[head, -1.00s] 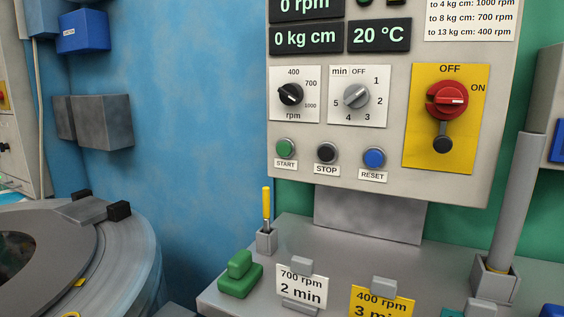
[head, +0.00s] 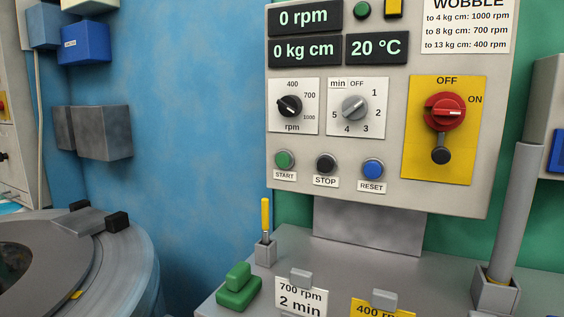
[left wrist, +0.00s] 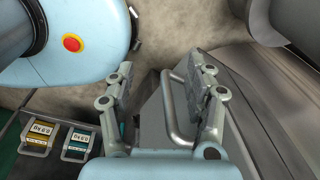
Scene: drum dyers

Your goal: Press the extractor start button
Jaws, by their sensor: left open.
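The green START button (head: 284,159) sits at the lower left of the grey control panel (head: 230,0), above its START label. The black STOP button (head: 326,163) and the blue RESET button (head: 374,168) stand to its right. The displays read 0 rpm, 0 kg cm and 20 °C. The rpm knob (head: 289,106), the minute knob (head: 354,107) and the red OFF/ON switch (head: 445,111) are above the buttons. Neither gripper shows in the head view. My left gripper (left wrist: 163,80) is open in the left wrist view, its fingers on either side of a grey metal handle (left wrist: 177,120), with no visible grip on it.
A grey shelf (head: 330,255) below the panel carries a green block (head: 238,287), a yellow-handled tool (head: 266,220) in a holder and speed cards (head: 301,298). A round drum machine (head: 130,250) stands at the left. The space before the buttons looks clear.

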